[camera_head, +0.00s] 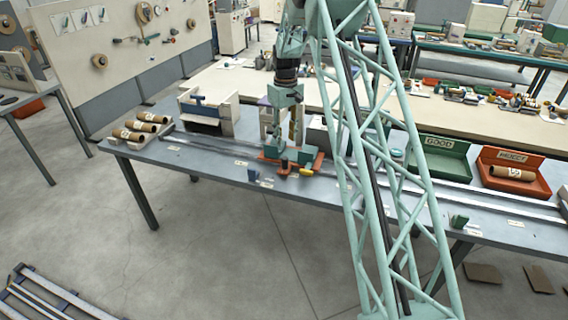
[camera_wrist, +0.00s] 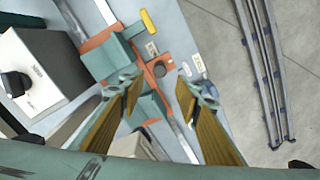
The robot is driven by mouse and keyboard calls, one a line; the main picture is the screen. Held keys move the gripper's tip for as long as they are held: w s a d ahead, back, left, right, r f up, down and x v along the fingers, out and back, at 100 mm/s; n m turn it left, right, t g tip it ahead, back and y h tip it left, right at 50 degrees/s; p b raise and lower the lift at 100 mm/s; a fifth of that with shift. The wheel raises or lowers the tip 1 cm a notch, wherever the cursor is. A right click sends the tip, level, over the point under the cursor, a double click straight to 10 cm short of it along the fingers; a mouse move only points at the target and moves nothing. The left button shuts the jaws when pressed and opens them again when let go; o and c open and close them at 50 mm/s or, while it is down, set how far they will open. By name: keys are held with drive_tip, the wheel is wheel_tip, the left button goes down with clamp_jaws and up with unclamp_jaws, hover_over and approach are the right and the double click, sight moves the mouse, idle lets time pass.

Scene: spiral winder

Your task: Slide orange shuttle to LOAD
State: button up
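In the head view my gripper (camera_head: 291,140) is above or beside the shuttle; contact cannot be told.
Cardboard tubes (camera_head: 140,127) lie on a rack at the bench's left end. A beige box fixture (camera_head: 208,112) stands behind the rail. A green GOOD bin (camera_head: 440,157) and red REJECT bin (camera_head: 512,172) stand at right. A grey box with a black knob (camera_wrist: 38,72) is beside the rail.

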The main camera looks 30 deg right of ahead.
sight(285, 158)
drive_tip(key=shift+f, duration=0.1)
idle(0.3)
drive_tip(key=shift+f, duration=6.8)
drive_tip(key=shift+c, duration=0.4)
clamp_jaws()
drive_tip(key=shift+w+a+b, duration=0.3)
drive_tip(key=shift+w+a, duration=1.35)
drive_tip(key=shift+a, duration=0.05)
